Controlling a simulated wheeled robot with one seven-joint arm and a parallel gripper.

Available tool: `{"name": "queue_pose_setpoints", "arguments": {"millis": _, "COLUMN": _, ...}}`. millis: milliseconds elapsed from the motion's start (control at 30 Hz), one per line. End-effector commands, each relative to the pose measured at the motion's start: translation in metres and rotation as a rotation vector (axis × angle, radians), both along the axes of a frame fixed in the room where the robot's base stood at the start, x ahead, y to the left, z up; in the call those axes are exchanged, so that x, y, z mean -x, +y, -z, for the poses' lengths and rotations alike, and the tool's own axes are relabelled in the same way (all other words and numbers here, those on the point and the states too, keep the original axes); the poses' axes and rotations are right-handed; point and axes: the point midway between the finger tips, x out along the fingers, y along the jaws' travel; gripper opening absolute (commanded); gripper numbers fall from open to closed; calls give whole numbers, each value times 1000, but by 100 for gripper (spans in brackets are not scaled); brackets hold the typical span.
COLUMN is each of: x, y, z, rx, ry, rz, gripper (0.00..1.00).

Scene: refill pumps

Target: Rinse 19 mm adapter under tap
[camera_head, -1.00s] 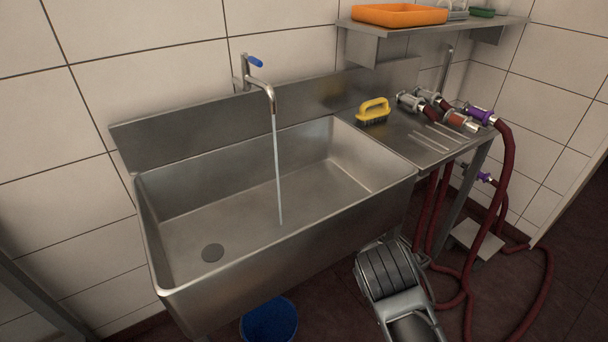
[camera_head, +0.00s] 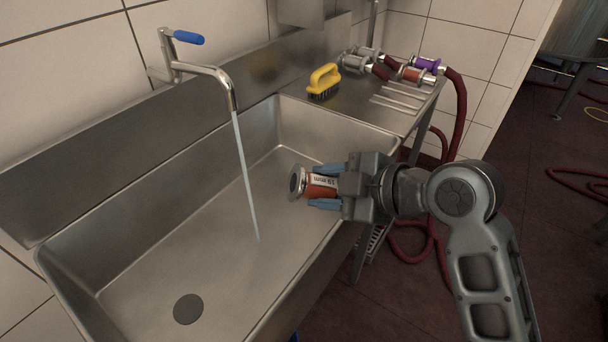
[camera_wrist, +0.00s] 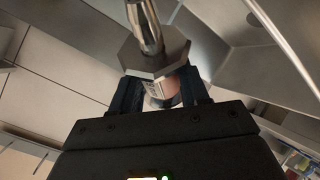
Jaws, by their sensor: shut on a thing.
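My gripper (camera_head: 328,186) is shut on the 19 mm adapter (camera_head: 322,182), which has an orange-red body with a white "19 mm" label and a round metal flange facing left. My gripper holds it over the right part of the steel sink, to the right of the water stream (camera_head: 245,180) and apart from it. The tap (camera_head: 210,75) with a blue lever is running into the sink (camera_head: 150,270). In the wrist view the adapter (camera_wrist: 155,60) shows as a metal end and flange between the dark fingers; part of its body is hidden by them.
A yellow brush (camera_head: 323,82) stands on the steel side counter. Several hose couplings, with orange and purple bands (camera_head: 425,65), lie at its far end. Dark red hoses (camera_head: 456,110) hang to the floor. The sink's front rim (camera_head: 290,310) runs below my arm.

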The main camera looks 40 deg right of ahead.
Motion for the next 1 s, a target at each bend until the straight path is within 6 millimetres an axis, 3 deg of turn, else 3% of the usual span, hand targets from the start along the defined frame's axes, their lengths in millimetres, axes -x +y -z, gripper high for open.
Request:
{"name": "queue_pose_setpoints", "arguments": {"millis": 233, "x": -11, "y": 4, "z": 3, "rx": -1, "ry": -4, "rz": -3, "gripper": 2}}
{"name": "queue_pose_setpoints", "arguments": {"millis": 1000, "x": -75, "y": 25, "z": 23, "rx": -1, "ry": -5, "rz": -3, "gripper": 2}}
